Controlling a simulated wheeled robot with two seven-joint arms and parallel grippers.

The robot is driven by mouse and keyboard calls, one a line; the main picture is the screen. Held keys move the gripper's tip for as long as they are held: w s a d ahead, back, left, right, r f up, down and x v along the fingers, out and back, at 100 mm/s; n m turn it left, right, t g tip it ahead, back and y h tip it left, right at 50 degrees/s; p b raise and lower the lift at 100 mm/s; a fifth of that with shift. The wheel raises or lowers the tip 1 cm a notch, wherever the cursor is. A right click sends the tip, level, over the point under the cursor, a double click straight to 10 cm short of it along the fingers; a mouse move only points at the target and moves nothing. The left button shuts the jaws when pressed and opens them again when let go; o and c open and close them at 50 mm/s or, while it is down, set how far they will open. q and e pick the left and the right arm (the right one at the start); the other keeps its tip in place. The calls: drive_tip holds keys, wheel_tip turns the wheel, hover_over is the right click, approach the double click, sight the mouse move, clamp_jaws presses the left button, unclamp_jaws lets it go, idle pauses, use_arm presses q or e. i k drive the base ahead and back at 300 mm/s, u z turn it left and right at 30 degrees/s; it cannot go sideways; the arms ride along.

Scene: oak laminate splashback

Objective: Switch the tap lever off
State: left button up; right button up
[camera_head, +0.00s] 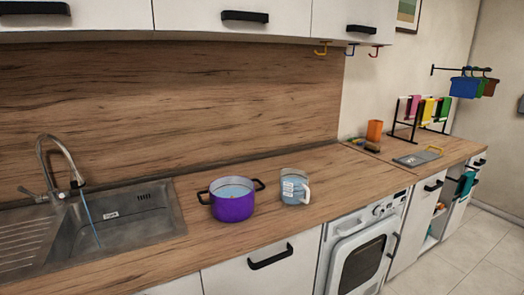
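The metal tap (58,160) stands at the back of the steel sink (122,217) on the left of the head view. Its spout arches over the basin, and a thin blue stream of water (91,219) falls from it. The tap lever (30,193) sticks out to the left of the tap's base. Neither of my grippers shows in this view.
A purple pot (232,204) with black handles and a measuring jug (295,188), both holding bluish liquid, stand on the counter (345,180) right of the sink. White wall cupboards (200,15) hang above. Tiled floor (465,260) is free at right.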

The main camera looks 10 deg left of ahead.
sight(38, 199)
drive_tip(key=u, duration=0.9)
drive_tip(key=i, duration=1.05)
drive_tip(key=u, duration=2.35)
drive_tip(key=i, duration=0.2)
drive_tip(key=u, duration=0.25)
